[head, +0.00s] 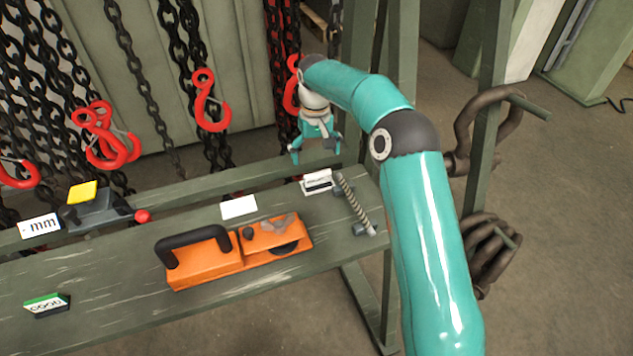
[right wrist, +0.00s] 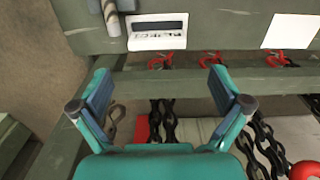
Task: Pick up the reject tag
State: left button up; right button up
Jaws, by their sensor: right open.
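No tag that I can read as the reject tag shows in the head view. In the right wrist view a small flat red patch (right wrist: 142,129) lies below and between my fingers, beside dark chain; I cannot tell whether it is the tag. My right gripper (head: 316,152) is open and empty, hanging at the back edge of the bench near the chains. In the right wrist view its two fingers (right wrist: 160,78) are spread wide with nothing between the tips. My left gripper is not in view.
Chains with red hooks (head: 211,104) hang behind.

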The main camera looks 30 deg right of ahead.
aim_at(317, 175)
jog(key=shift+s+d+f, duration=0.1)
jog(key=shift+f, duration=1.9)
jog(key=shift+s+d+f, duration=0.1)
jog(key=shift+f, duration=1.85)
jog(key=shift+c, duration=0.3)
jog(key=c, duration=1)
